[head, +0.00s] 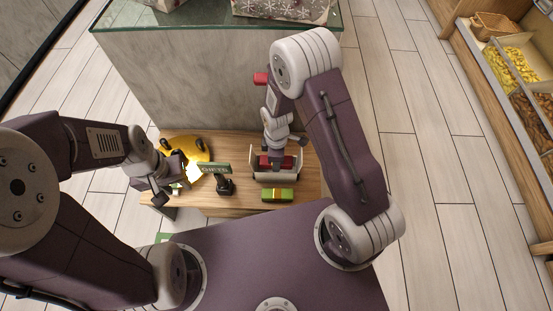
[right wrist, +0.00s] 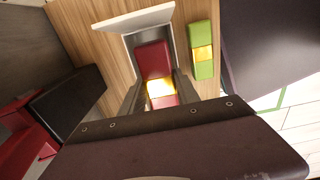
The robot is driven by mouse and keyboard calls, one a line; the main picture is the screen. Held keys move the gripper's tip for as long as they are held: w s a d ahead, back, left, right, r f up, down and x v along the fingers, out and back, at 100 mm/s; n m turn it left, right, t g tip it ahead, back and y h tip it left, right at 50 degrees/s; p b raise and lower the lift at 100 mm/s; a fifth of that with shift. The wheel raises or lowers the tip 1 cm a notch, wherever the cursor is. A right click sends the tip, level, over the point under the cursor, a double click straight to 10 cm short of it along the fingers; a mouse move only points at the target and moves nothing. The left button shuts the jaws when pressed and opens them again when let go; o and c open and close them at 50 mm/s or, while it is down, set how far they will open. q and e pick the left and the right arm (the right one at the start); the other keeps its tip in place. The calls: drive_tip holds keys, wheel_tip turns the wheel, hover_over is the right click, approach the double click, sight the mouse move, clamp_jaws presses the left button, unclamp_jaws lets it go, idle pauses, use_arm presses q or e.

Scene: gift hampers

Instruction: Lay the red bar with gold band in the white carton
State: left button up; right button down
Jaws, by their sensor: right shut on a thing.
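The red bar with gold band (right wrist: 153,60) lies inside the white carton (right wrist: 135,18), between its walls, in the right wrist view. In the head view the bar (head: 266,162) shows in part below my right gripper (head: 277,164). The carton (head: 262,178) stands open on the wooden table. My right gripper (right wrist: 160,90) points down into the carton, with its fingers shut on the bar by the gold band. The fingers hide part of the bar, and I cannot tell if it touches the carton floor. My left gripper (head: 175,184) is open over the table's left part.
A green bar with a gold band (head: 278,195) lies just in front of the carton. A small green sign on a dark stand (head: 217,170) and a yellow round thing (head: 190,150) are to the left. A glass-topped counter (head: 215,85) rises behind the table (head: 240,206).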

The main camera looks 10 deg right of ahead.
drive_tip(key=c, duration=0.8)
unclamp_jaws()
wheel_tip(320, 180, up, 10)
drive_tip(key=p, duration=1)
wheel_tip(320, 180, up, 9)
drive_tip(key=p, duration=0.3)
drive_tip(key=shift+p, duration=0.3)
